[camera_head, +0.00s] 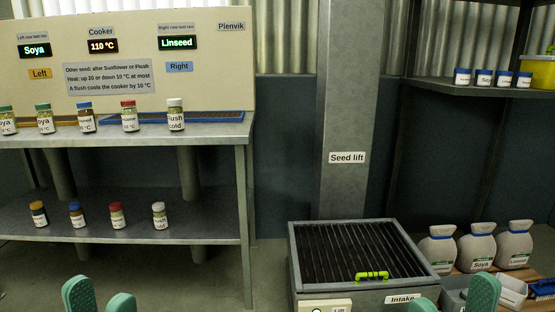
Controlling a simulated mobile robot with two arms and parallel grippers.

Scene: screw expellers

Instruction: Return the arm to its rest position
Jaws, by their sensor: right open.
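My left gripper (100,297) shows at the bottom left edge as two teal fingertips with a gap between them. It looks open, with nothing seen between the tips. My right gripper (453,299) shows at the bottom right, its two teal fingertips wide apart. It is open, in front of the intake box (345,299), and no held thing is seen. Most of both grippers and both arms is below the frame.
A metal bench (200,131) with several jars on two levels stands left, under a control panel (215,72). The intake has a dark grate and green handle (371,276), below the seed lift column (346,110). Sacks (477,249) and a grey bin (453,298) stand right.

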